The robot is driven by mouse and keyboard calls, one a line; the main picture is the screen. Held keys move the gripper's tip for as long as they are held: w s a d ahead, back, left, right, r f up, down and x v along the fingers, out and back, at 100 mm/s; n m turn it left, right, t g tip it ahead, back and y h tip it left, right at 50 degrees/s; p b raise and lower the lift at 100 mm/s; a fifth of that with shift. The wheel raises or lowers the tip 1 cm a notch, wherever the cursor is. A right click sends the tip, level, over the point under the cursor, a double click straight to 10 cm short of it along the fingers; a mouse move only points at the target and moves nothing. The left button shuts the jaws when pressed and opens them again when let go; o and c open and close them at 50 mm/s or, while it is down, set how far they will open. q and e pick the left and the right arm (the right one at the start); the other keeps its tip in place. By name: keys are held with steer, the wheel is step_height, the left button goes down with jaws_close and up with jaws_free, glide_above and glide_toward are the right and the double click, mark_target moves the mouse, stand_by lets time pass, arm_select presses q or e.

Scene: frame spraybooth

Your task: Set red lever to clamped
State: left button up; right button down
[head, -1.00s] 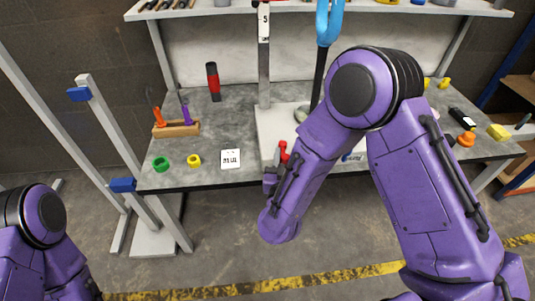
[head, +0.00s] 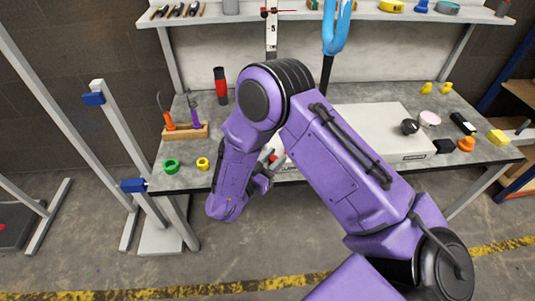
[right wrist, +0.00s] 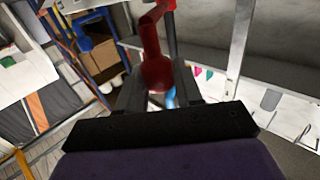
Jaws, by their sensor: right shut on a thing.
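The red lever (right wrist: 155,68) stands between the two dark fingers of my right gripper (right wrist: 157,88) in the right wrist view. The gripper is shut on its rounded end. In the head view, only a small red part of the lever (head: 272,158) shows at the front edge of the bench, beside my right gripper (head: 263,181). My right forearm hides most of the lever and its mount, so its clamped or unclamped position cannot be told. My left gripper is out of view.
A grey bench (head: 186,190) carries a green ring (head: 171,167), a yellow ring (head: 203,163) and a wooden tool block (head: 186,133). A white base plate (head: 380,122) lies behind my right arm. A white post frame (head: 130,130) stands at left. Floor in front is clear.

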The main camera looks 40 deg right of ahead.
stand_by(0.3)
steer(key=c, duration=0.9)
jaws_free()
steer(key=shift+o, duration=0.2)
steer(key=shift+a, duration=0.1)
steer(key=v, duration=1)
steer(key=shift+a, duration=0.2)
steer(key=shift+w, duration=0.1)
